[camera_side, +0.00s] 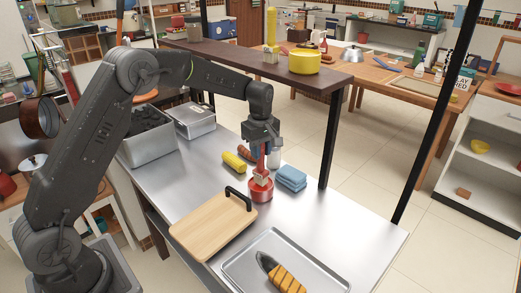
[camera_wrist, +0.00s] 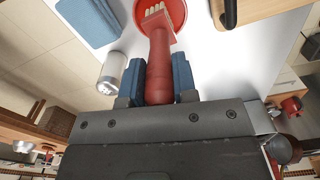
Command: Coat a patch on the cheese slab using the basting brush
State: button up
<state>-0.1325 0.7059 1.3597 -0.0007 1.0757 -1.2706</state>
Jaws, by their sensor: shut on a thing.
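My gripper (camera_side: 268,146) is shut on the red handle of the basting brush (camera_wrist: 160,50). In the wrist view its blue fingers (camera_wrist: 157,80) press the handle from both sides. The brush points down, with its pale bristles (camera_side: 261,172) over or inside a small red bowl (camera_side: 261,194); I cannot tell whether they touch its contents. The bowl also shows in the wrist view (camera_wrist: 178,14). A yellow-orange piece with dark stripes (camera_side: 288,280), perhaps the cheese slab, lies on a metal tray (camera_side: 242,264) at the front, beside a dark item (camera_side: 266,262).
A wooden board (camera_side: 205,228) with a black handle lies left of the bowl. A blue folded cloth (camera_side: 291,178), a shaker (camera_side: 275,158) and a yellow corn cob (camera_side: 233,162) are close by. A shelf post (camera_side: 331,140) rises behind. Bare steel table lies right of the bowl.

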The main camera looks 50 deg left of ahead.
jog(key=shift+f, duration=0.6)
dwell(1.1)
jog(key=shift+r, duration=3.6)
